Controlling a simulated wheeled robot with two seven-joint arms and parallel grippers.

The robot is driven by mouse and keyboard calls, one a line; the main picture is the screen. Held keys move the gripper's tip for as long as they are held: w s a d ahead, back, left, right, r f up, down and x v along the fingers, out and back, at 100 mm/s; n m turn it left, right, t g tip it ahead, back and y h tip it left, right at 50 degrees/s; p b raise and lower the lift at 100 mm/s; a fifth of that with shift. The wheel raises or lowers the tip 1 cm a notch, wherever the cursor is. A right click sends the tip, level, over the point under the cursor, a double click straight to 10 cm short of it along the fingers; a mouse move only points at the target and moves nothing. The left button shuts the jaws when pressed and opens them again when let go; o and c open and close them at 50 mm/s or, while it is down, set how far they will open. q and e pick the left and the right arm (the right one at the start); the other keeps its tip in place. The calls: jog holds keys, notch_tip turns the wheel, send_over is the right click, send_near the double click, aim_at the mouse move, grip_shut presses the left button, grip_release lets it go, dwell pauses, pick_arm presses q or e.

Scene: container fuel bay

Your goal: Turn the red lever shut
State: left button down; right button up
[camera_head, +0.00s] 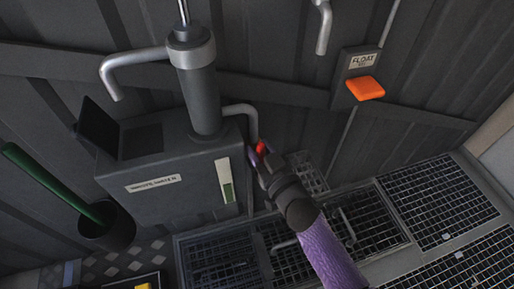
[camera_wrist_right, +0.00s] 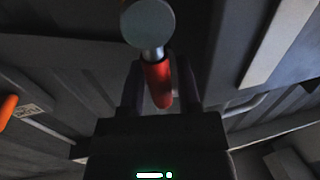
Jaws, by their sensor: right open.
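The red lever (camera_wrist_right: 158,84) shows in the right wrist view, hanging from a metal stem below a round grey end. It lies between the two fingers of my right gripper (camera_wrist_right: 160,78), which are open with a finger on either side. I cannot tell whether either finger touches it. In the head view only a small red part of the lever (camera_head: 261,147) shows, beside the bent pipe on the grey tank; my right gripper (camera_head: 259,154) hides the rest. My left gripper is not in view.
A grey tank (camera_head: 205,168) with a pump column (camera_head: 200,95) stands left of my right gripper. An orange float switch (camera_head: 365,88) is on the wall to the right. Metal floor grating (camera_head: 435,200) lies below. A green-handled tool stands in a dark bucket (camera_head: 107,228).

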jog(key=shift+w+a, duration=0.3)
jog(key=shift+w, duration=0.25)
grip_shut()
dwell(0.7)
dwell(0.4)
